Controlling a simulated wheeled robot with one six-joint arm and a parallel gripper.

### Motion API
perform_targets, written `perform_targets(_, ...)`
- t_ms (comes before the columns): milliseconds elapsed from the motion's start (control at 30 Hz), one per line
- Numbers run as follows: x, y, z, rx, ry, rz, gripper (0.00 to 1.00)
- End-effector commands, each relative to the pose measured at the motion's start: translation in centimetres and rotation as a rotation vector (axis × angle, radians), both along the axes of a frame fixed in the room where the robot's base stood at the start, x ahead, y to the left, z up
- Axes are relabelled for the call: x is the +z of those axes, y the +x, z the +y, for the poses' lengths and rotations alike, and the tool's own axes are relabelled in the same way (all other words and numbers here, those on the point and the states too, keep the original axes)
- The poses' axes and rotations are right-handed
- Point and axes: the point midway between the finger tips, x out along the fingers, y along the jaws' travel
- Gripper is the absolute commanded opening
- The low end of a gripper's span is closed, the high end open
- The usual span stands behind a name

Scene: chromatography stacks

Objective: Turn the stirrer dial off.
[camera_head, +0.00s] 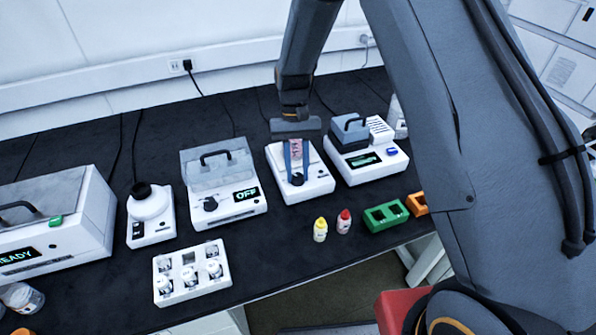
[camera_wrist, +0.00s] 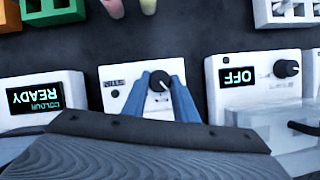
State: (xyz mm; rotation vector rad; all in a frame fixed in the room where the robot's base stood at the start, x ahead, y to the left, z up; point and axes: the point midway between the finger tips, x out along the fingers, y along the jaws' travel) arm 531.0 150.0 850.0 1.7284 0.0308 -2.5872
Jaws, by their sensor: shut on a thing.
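The stirrer (camera_head: 318,188) is a low white box on the black bench, with a dark round dial (camera_head: 297,180) on its front. In the wrist view, the dial (camera_wrist: 159,81) has a pale pointer mark, and small lettering sits to its left. I cannot tell which setting it marks. My gripper (camera_head: 296,176) points down at the stirrer. Its two blue fingers stand on either side of the dial, and in the wrist view my gripper (camera_wrist: 159,88) is shut on it. The fingers hide part of the stirrer's face. A pinkish patch shows between the fingers.
A lidded unit (camera_head: 232,205) reading OFF stands left of the stirrer, and a unit with a green display (camera_head: 365,160) stands right. In front are a yellow-capped bottle (camera_head: 320,230), a red-capped bottle (camera_head: 344,222), a green rack (camera_head: 385,216) and a white vial rack (camera_head: 192,290).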

Motion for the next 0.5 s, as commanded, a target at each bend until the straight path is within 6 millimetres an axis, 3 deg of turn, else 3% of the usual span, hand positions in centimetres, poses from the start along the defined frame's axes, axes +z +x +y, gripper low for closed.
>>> perform_targets(500,0.04,-0.14,0.20,0.370,-0.002,0.002,0.04)
